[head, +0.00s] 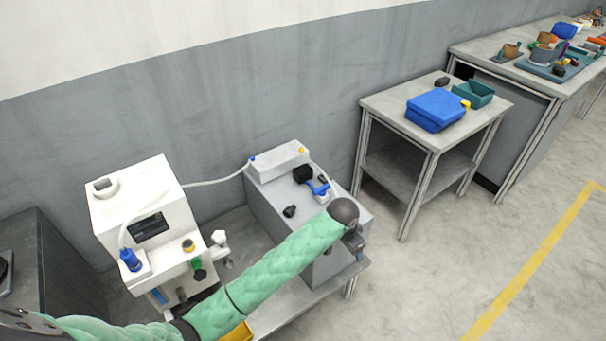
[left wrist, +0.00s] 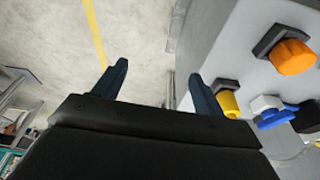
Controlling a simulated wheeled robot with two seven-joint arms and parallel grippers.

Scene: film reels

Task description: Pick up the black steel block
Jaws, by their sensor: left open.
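My left arm, in a green quilted sleeve, reaches across the head view. Its gripper (head: 359,246) is partly hidden at the right end of the grey machine. In the left wrist view my left gripper (left wrist: 158,82) is open, with nothing between its two dark fingers. A black block-like part (head: 303,174) sits on top of the grey machine (head: 268,207). A smaller dark lump (head: 290,211) is nearer the front of that top, and another dark object (head: 442,81) lies on the side table. I cannot tell which is the steel block. My right gripper is out of view.
A white machine (head: 150,205) stands left of the grey one. The left wrist view shows orange (left wrist: 292,57), yellow (left wrist: 229,103) and blue (left wrist: 274,116) fittings close right of the fingers. The side table (head: 390,112) holds a blue case (head: 436,110) and a green bin (head: 474,94). Floor is clear at right.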

